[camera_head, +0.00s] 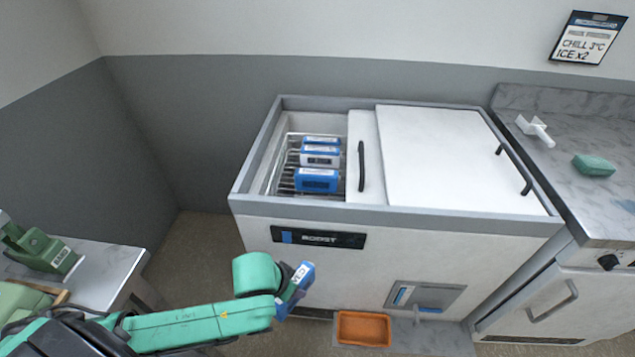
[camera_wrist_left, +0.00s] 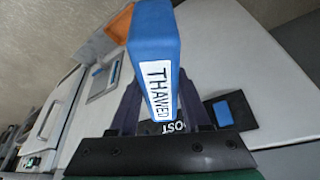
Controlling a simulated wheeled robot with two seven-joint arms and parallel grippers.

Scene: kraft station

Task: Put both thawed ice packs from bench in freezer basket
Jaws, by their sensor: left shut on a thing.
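My left gripper (camera_head: 293,287) is shut on a blue ice pack (camera_head: 304,272) in front of the freezer's front wall, below the rim level. In the left wrist view this pack (camera_wrist_left: 154,45) stands out between the fingers, with a white label reading THAWED. The freezer (camera_head: 300,228) is open on its left side, and the wire basket (camera_head: 286,180) shows inside. Three blue ice packs with white labels lie in the basket, the nearest one (camera_head: 317,182) at the front. My right gripper is not in view.
The white freezer lid (camera_head: 440,150) with black handles covers the right part. An orange tray (camera_head: 363,329) sits low in front. A green block (camera_head: 594,165) and a white object (camera_head: 535,130) lie on the right counter. A green device (camera_head: 45,250) stands on the left table.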

